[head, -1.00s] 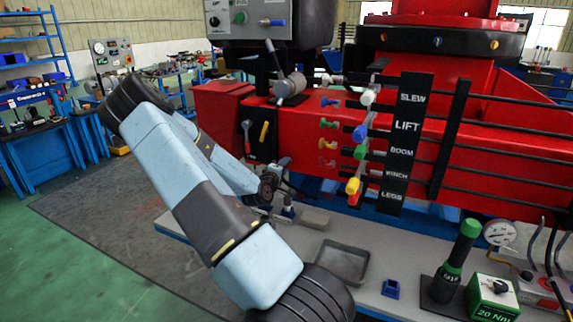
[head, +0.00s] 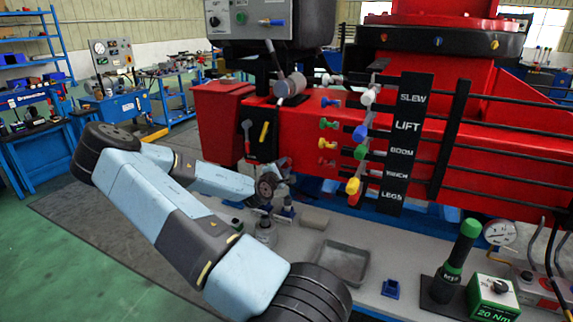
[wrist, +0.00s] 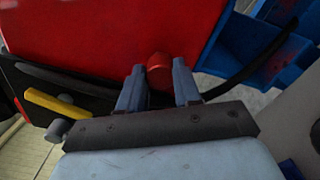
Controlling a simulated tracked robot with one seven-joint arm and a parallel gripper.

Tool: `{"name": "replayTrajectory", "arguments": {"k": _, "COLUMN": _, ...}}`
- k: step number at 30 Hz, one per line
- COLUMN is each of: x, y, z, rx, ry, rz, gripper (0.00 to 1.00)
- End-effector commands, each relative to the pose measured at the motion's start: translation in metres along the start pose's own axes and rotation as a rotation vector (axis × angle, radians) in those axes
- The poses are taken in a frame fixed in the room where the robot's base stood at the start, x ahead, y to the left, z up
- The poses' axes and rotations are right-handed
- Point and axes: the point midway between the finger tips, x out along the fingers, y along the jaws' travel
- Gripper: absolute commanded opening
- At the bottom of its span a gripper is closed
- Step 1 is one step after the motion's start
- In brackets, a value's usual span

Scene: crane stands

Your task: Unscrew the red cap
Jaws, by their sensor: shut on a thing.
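In the wrist view a small red cap (wrist: 159,73) sits between the two blue-grey fingers of my gripper (wrist: 158,68). The gripper is shut on it, with a finger on each side. The red machine body (wrist: 100,30) fills the view just beyond the fingertips. In the head view my arm reaches to the lower front of the red machine (head: 300,135), below the black panel. The fingers and the held cap are too small and covered there to make out.
A black panel with a yellow handle (wrist: 55,107) lies left of the fingers, and a blue bracket (wrist: 240,45) lies right. On the bench stand a grey tray (head: 343,262), a small blue block (head: 390,289), a green-topped tool (head: 457,260) and a green box (head: 492,296).

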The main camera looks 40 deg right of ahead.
Motion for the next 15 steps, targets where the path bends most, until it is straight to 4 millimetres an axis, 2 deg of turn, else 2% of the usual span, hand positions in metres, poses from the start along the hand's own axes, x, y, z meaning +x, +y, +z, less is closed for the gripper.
{"name": "replayTrajectory", "arguments": {"k": 6, "x": -0.0012, "y": -0.0002, "z": -0.0029, "rx": -0.176, "ry": 0.005, "rz": 0.001, "gripper": 0.00}}
{"name": "replayTrajectory", "arguments": {"k": 15, "x": -0.0008, "y": 0.0003, "z": -0.0023, "rx": -0.199, "ry": 0.005, "rz": 0.001, "gripper": 0.00}}
